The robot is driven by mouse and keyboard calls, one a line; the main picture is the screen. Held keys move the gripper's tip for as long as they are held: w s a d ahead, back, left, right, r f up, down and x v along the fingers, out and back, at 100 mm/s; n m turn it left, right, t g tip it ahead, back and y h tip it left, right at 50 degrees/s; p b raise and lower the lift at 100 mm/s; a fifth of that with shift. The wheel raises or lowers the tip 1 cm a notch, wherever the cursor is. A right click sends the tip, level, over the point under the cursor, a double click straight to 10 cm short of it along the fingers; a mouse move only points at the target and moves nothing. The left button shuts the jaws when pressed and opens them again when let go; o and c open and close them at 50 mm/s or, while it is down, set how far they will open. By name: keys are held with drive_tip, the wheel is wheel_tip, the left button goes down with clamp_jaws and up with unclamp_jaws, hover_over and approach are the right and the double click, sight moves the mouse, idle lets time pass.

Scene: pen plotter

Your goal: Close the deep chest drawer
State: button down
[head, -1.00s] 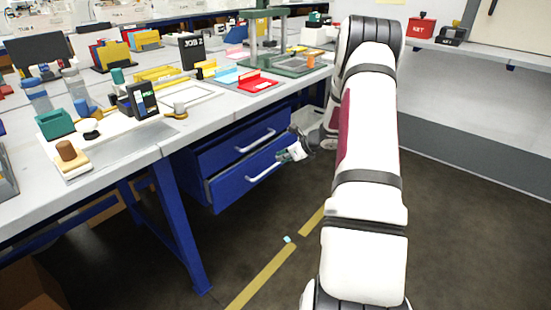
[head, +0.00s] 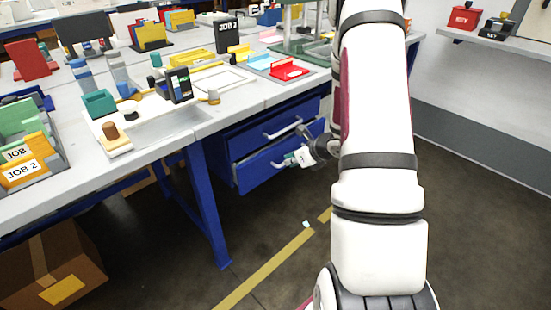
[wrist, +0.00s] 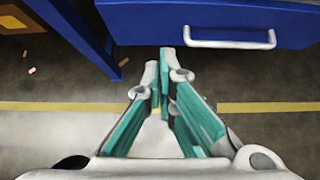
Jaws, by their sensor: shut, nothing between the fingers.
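Two blue drawers hang under the bench in the head view. The lower, deeper drawer (head: 262,172) stands out a little beyond the upper drawer (head: 262,140). Its pale bar handle (head: 279,163) is partly hidden by my gripper (head: 293,158), which is at the handle's right end. In the wrist view a blue drawer front (wrist: 150,22) crosses the top, with a white handle (wrist: 230,42). My gripper (wrist: 160,60) is shut and empty, its green-sided fingers pointing toward the drawer front just left of the handle. Contact with the drawer cannot be told.
A blue bench leg (head: 207,205) stands left of the drawers; it also shows in the wrist view (wrist: 80,30). The bench top (head: 225,112) above carries trays and small parts. A cardboard box (head: 50,270) sits lower left. The floor before the drawers is open, with yellow tape (head: 265,270).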

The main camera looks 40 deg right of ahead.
sight(261, 159)
drive_tip(key=shift+w+r+b+x, duration=0.35)
drive_tip(key=shift+b+x, duration=0.2)
drive_tip(key=shift+x, duration=1.6)
drive_tip(key=shift+w+r+b+x, duration=0.3)
drive_tip(key=shift+b+x, duration=0.2)
drive_tip(key=shift+x, duration=1.65)
drive_tip(key=shift+w+r+b+x, duration=0.35)
drive_tip(key=shift+b+x, duration=0.2)
drive_tip(key=shift+x, duration=1.55)
drive_tip(key=shift+a, duration=0.15)
drive_tip(key=w, duration=0.2)
drive_tip(key=shift+w+a+f+b, duration=0.1)
drive_tip(key=shift+w+a+b, duration=0.05)
drive_tip(key=shift+w+b, duration=0.2)
drive_tip(key=shift+s, duration=0.1)
